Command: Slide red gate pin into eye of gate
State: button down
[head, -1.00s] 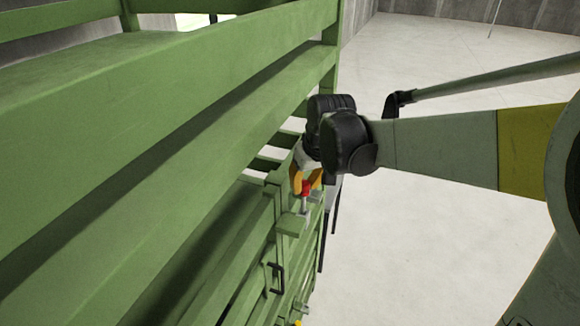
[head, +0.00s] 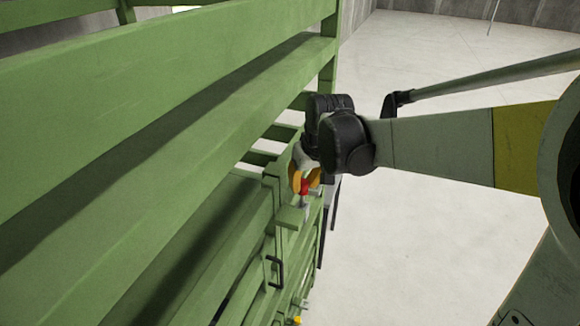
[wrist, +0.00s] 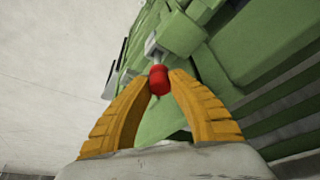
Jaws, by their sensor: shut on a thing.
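The red gate pin (wrist: 159,80) is between the tips of my gripper's yellow fingers in the wrist view, with its grey shank pointing away from me toward a green block of the gate. In the head view, my gripper (head: 303,186) is shut on the red head of the pin (head: 304,188), just above a green block on the gate (head: 290,217). A grey part of the pin shows below the red head. The eye cannot be made out clearly, and I cannot tell whether the pin's tip is inside it.
Long green rails (head: 150,150) fill the left side, close to my gripper. A black handle (head: 275,273) is on the gate below. A small yellow thing (head: 297,320) shows at the bottom edge. The pale floor (head: 450,240) to the right is open.

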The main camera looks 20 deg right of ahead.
aim_at(304, 194)
jog(key=shift+f+b, duration=1.9)
jog(key=shift+f, duration=0.45)
jog(key=c, duration=1.2)
grip_release()
jog(key=shift+c, duration=0.2)
jog(key=shift+r, duration=0.15)
jog(key=v, duration=1.2)
jog(key=s+f+t+b, duration=0.1)
jog(key=s+f+b, duration=0.4)
jog(key=f+b, duration=0.5)
jog(key=s+f+m+t+b, duration=0.1)
jog(key=s+f+b, duration=0.4)
jog(key=f+b, duration=0.6)
jog(key=s+f+t+b, duration=0.1)
jog(key=s+f+b, duration=0.4)
jog(key=f+b, duration=0.6)
notch_tip(304, 194, down, 8)
jog(key=shift+s+a+f+m+h, duration=0.2)
jog(key=shift+s+a+m+h, duration=0.1)
jog(key=shift+m, duration=0.1)
